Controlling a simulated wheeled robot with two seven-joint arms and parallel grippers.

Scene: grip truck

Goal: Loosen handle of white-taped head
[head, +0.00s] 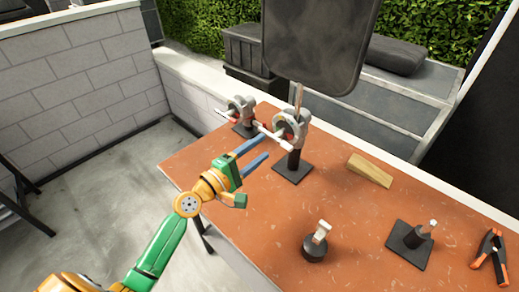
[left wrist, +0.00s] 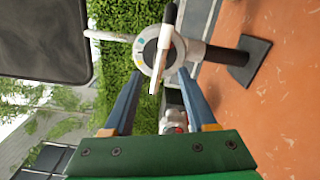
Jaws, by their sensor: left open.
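A grey grip head (head: 291,128) is mounted on a short black post with a square black base (head: 293,168) on the table. A pale handle (head: 269,131) sticks out to its left. A second, similar head (head: 241,108) stands behind it to the left. I cannot tell for sure which head bears white tape. My left gripper (head: 259,150), with blue fingers, is open and empty just left of the nearer head. In the left wrist view the head (left wrist: 150,50) is ahead, and its pale handle (left wrist: 165,40) points down toward the gap between the fingers, apparently not touched. My right gripper is not in view.
The orange-brown table (head: 270,225) holds a wooden wedge (head: 370,170), a small black stand (head: 314,248), another on a square base (head: 409,245) and an orange-and-black clamp (head: 491,255). The table's middle is mostly clear.

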